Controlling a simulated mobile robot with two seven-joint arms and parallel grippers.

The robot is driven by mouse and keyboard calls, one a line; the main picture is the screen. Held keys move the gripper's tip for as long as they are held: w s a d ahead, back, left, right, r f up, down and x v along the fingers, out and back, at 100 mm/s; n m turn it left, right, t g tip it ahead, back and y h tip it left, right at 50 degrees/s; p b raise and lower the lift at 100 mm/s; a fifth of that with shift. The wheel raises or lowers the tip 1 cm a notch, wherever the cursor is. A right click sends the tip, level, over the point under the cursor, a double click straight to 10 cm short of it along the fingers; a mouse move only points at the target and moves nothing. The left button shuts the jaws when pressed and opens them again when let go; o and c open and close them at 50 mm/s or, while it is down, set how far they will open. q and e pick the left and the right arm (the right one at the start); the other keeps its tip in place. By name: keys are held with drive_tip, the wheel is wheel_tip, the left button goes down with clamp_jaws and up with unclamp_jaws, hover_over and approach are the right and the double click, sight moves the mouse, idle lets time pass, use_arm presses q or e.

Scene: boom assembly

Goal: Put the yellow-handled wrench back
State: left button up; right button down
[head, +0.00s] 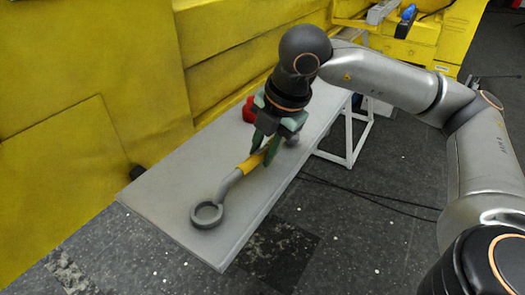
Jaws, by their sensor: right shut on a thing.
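The wrench (230,183) has a grey ring end toward the front of the grey table (165,200) and a yellow handle section (250,163). My right gripper (263,155), with green fingers, points down and is shut on the yellow handle. The wrench lies at or just above the tabletop; I cannot tell if it touches. Its far end is partly hidden behind the gripper. My left gripper is not in view.
A red object (249,109) stands on the table just behind the gripper. A large yellow machine body (100,90) runs along the table's left side. Black cables (375,198) lie on the dark floor at right.

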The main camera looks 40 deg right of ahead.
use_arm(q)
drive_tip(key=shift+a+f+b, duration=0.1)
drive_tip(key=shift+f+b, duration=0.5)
use_arm(e)
drive_tip(key=shift+f, duration=0.5)
drive_tip(key=c, duration=0.6)
unclamp_jaws()
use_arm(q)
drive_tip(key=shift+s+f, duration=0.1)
use_arm(e)
drive_tip(key=shift+v, duration=1.1)
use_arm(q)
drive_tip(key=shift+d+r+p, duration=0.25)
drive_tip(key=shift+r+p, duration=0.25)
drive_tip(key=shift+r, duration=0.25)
use_arm(e)
drive_tip(key=a+v, duration=0.1)
drive_tip(key=v, duration=0.9)
drive_tip(key=shift+s+d, duration=0.15)
drive_tip(key=shift+d, duration=0.4)
drive_tip(key=shift+r, duration=0.1)
